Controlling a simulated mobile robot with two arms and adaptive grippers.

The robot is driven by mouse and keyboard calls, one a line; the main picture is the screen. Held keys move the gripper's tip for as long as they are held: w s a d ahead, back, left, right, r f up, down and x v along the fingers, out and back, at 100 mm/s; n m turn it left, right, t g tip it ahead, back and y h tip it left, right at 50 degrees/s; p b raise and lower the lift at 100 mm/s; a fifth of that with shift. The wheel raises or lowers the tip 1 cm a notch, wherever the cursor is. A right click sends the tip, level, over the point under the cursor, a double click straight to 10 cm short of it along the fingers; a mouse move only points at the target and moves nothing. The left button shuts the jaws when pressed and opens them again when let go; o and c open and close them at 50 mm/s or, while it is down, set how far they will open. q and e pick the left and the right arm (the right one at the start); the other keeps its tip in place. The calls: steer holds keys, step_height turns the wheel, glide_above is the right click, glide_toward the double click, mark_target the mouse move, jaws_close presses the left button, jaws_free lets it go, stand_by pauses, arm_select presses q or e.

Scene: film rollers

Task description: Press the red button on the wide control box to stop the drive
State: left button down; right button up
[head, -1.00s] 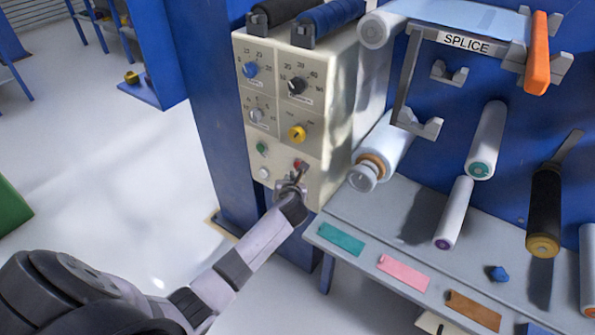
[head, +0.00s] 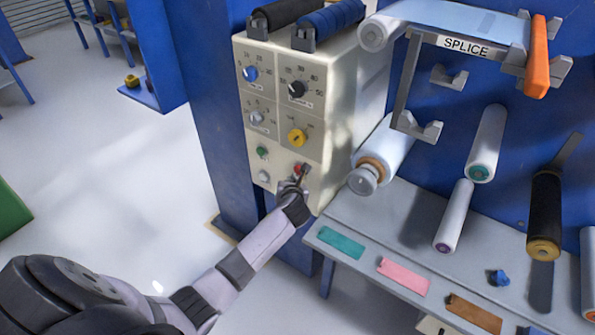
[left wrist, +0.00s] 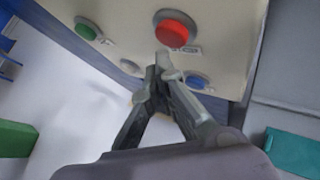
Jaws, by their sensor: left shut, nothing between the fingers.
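The wide control box (head: 272,130) is cream, with several knobs and buttons on its front, mounted on a blue frame. Its red button (head: 297,168) is at the lower right of the panel, partly behind my gripper in the head view. In the left wrist view the red button (left wrist: 173,32) is round and fully visible. My left gripper (head: 303,173) is shut and empty, its fingertips right at the button. In the left wrist view the fingertips (left wrist: 160,68) are just below the button; I cannot tell whether they touch it. My right gripper is not in view.
A green button (head: 262,152) and a white button (head: 264,176) are left of the red one. A yellow knob (head: 297,137) is above. A film roll (head: 385,150) and a grey shelf (head: 350,215) with coloured strips are close on the right. Open floor lies left.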

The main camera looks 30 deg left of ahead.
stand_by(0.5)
arm_select(q)
steer(key=shift+w+r, duration=0.1)
steer(key=shift+w, duration=0.05)
steer(key=shift+w, duration=0.3)
steer(key=shift+w, duration=0.45)
stand_by(0.9)
steer(key=shift+s+p, duration=0.1)
steer(key=shift+p, duration=0.3)
steer(key=shift+s+p, duration=0.8)
